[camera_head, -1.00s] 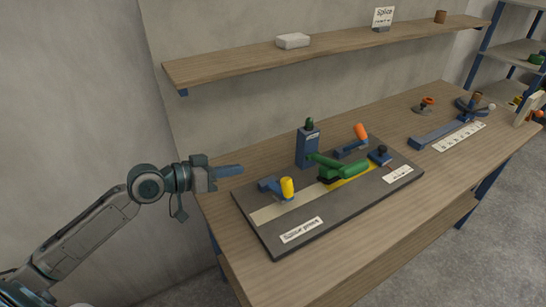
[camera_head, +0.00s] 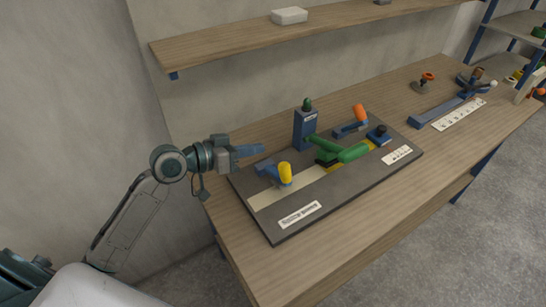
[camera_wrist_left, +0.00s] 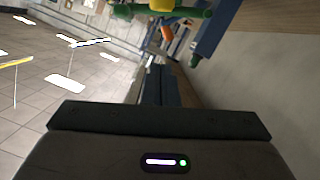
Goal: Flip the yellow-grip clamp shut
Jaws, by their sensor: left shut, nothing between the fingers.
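The yellow-grip clamp (camera_head: 285,172) stands at the left end of the dark press board (camera_head: 277,225). Its yellow grip points upward from a blue base beside the pale strip. My left gripper (camera_head: 262,149) is shut and empty, with its blue fingers pointing right, just behind and left of the yellow grip. It appears close to the clamp, but I cannot tell whether it touches. In the left wrist view, the shut fingers (camera_wrist_left: 160,85) reach toward the yellow grip (camera_wrist_left: 161,5), partly cut off at the top edge. My right gripper is not in view.
A blue post (camera_head: 305,130) and a green press lever (camera_head: 338,150) stand mid-board. An orange-grip clamp (camera_head: 359,112) is behind them. A wooden shelf (camera_head: 225,49) hangs above the table. The bench front (camera_head: 350,220) is clear.

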